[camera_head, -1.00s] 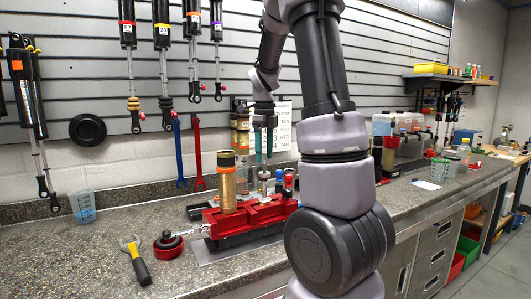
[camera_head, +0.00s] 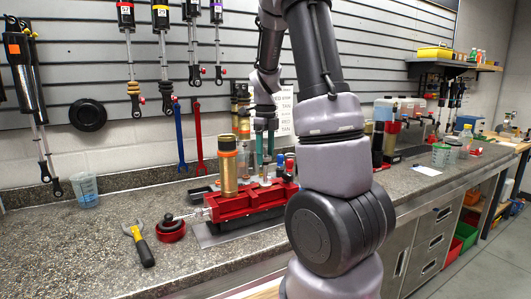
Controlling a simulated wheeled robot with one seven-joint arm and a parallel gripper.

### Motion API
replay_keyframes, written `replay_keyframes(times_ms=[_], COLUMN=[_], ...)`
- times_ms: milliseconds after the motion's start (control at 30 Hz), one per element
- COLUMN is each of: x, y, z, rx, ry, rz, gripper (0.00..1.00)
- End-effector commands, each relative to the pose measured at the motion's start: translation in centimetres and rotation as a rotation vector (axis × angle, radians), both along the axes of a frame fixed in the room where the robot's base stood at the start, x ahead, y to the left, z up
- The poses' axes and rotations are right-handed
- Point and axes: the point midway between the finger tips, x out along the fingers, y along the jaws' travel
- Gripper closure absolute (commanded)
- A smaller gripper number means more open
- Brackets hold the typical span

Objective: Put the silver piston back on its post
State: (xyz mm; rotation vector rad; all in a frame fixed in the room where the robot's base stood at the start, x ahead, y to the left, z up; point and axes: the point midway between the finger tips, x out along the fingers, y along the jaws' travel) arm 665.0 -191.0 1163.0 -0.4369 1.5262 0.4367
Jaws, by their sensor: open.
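My gripper (camera_head: 264,156) points down behind the red vise block, with two teal fingers apart. Small parts stand just below and behind its fingertips. A silver-looking part (camera_head: 265,172) shows there, but it is too small and partly covered to tell whether it is the silver piston or a post. I see nothing clearly held between the fingers. A gold cylinder (camera_head: 228,172) with an orange band stands upright on the red vise block (camera_head: 246,204), left of my gripper. My own arm hides the bench to the right of the block.
A red ring with a black part (camera_head: 171,229), a yellow-handled wrench (camera_head: 139,246) and a blue cup (camera_head: 86,190) stand or lie on the left bench. Shock absorbers (camera_head: 162,45) hang on the wall behind. The front left bench top (camera_head: 70,255) is clear.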

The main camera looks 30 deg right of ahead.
Motion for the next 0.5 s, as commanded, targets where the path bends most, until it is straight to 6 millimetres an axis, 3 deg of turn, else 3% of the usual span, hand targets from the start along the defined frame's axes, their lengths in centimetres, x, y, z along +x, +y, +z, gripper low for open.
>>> replay_keyframes(times_ms=[33,200,500], x=[0.0,0.0,0.0], y=[0.0,0.0,0.0], z=[0.0,0.0,1.1], rx=[0.000,0.000,0.001], ry=[0.000,0.000,-0.001], rz=[0.000,0.000,0.000], gripper=[0.31,0.95,0.95])
